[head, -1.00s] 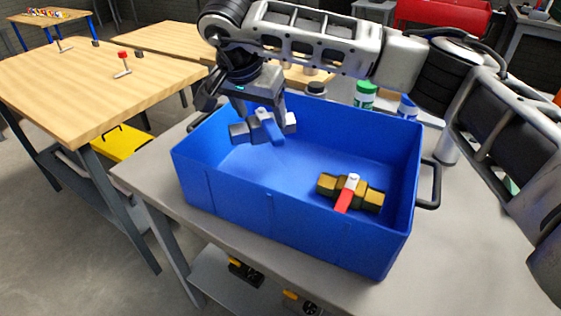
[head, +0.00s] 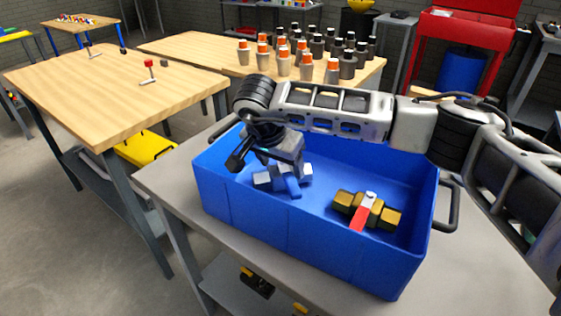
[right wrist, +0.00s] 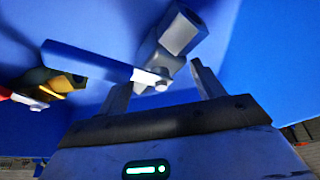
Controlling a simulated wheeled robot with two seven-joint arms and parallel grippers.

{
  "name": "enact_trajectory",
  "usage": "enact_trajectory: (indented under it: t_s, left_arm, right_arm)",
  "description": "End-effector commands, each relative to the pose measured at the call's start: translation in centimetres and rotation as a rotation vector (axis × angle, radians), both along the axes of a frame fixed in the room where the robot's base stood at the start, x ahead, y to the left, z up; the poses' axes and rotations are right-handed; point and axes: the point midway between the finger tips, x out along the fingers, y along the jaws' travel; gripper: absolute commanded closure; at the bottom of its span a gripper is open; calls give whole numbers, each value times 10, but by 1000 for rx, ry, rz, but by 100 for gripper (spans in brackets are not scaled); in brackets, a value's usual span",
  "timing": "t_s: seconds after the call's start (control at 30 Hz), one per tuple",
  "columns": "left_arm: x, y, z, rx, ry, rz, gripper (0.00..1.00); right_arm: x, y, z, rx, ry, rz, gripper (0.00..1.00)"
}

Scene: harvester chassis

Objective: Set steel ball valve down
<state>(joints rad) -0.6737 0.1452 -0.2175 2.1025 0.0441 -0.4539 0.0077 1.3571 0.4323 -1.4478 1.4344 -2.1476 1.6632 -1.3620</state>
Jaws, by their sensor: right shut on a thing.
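The steel ball valve (head: 268,181), grey with a blue lever, is inside the blue crate (head: 240,215) near its left end. My right gripper (head: 285,165) is shut on it from above. In the right wrist view the steel valve (right wrist: 172,45) sits between the fingers (right wrist: 160,88), its blue lever pointing left. I cannot tell whether the valve touches the crate floor. A brass valve with a red lever (head: 366,211) lies in the right half of the crate, apart from the steel one; it also shows in the right wrist view (right wrist: 45,85). My left gripper is not in view.
The crate stands on a grey table (head: 180,178) and has a black handle (head: 449,205) at its right end. Free crate floor lies between the two valves. A wooden table (head: 110,90) is at left; several orange-capped bottles (head: 283,60) stand behind.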

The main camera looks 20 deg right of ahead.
Motion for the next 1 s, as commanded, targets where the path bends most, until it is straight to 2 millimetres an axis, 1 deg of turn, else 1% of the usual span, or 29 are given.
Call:
enact_trajectory:
  t_s: [0.07, 0.1, 0.17, 0.43, 0.5, 0.57, 0.67, 0.9, 1.0]
  left_arm:
    - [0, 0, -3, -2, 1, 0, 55]
    - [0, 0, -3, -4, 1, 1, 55]
    - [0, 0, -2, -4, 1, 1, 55]
    - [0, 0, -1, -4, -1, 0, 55]
    - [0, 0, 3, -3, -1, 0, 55]
    - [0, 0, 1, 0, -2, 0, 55]
    - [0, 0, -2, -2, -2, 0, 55]
    - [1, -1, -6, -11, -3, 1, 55]
    - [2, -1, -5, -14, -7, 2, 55]
  right_arm:
    - [1, 0, -2, 1, -4, 0, 78]
    - [0, 0, -3, 0, 0, 0, 27]
    - [0, 0, -2, -1, 1, 0, 11]
    - [0, 0, -2, -1, 1, 0, 11]
    - [0, 0, 2, -1, 1, 0, 11]
    - [-1, 1, 5, 0, -1, 0, 11]
    - [-4, 6, 19, 0, -3, 1, 11]
    - [-18, 20, 67, 0, -5, 2, 11]
    - [-23, 26, 85, 0, -2, 2, 11]
